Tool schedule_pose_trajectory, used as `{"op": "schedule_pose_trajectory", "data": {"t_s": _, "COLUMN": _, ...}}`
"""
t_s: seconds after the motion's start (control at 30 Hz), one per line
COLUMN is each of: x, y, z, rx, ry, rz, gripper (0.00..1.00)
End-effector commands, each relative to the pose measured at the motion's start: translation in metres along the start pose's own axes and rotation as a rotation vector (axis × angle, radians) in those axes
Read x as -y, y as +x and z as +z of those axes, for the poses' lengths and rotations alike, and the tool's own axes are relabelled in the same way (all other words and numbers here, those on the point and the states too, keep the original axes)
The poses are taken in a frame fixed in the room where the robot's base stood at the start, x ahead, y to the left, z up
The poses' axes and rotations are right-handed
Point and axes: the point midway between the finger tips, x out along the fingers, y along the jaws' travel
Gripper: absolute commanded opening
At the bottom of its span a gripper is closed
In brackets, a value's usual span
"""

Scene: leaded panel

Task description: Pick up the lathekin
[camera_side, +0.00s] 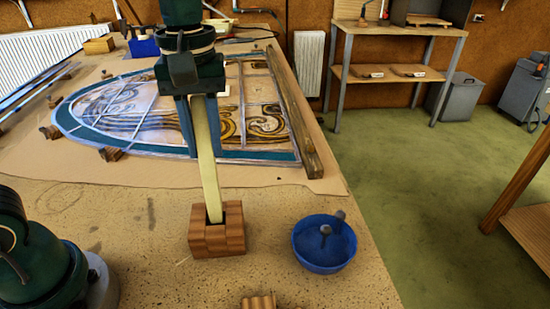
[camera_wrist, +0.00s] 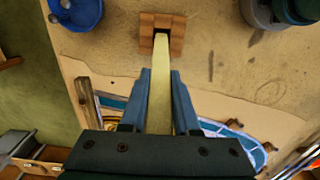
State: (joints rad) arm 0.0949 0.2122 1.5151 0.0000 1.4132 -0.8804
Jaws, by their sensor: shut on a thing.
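The lathekin is a long, pale cream, flat tool (camera_side: 208,160), and it also shows in the wrist view (camera_wrist: 160,90). My gripper (camera_side: 201,115) is shut on its upper part, with one finger on each side. The lathekin slants slightly, and its lower end is at a small reddish-brown wooden block holder (camera_side: 216,240). In the side view its tip still appears inside the holder's slot. The holder stands upright on the bench, and in the wrist view it is at the top middle (camera_wrist: 162,34). How deep the tip sits is hidden.
A blue bowl (camera_side: 324,244) with small items inside is right of the holder, near the bench edge. The leaded panel (camera_side: 180,110) lies behind on brown paper, with a wooden batten (camera_side: 295,120) at its right. Another wooden block (camera_side: 258,301) is at the front.

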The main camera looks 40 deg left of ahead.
Motion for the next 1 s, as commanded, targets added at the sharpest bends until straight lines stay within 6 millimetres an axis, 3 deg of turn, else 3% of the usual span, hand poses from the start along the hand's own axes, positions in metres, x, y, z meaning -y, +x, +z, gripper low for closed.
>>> {"op": "schedule_pose_trajectory", "data": {"t_s": 0.37, "x": 0.0, "y": -0.03, "z": -0.006, "rx": -0.001, "ry": -0.002, "rz": 0.001, "gripper": 0.0}}
{"op": "schedule_pose_trajectory", "data": {"t_s": 0.67, "x": 0.039, "y": -0.029, "z": -0.006, "rx": 0.0, "ry": -0.007, "rz": 0.0, "gripper": 0.0}}
{"op": "schedule_pose_trajectory", "data": {"t_s": 1.0, "x": 0.109, "y": -0.028, "z": -0.006, "rx": -0.002, "ry": -0.011, "rz": 0.0, "gripper": 0.0}}
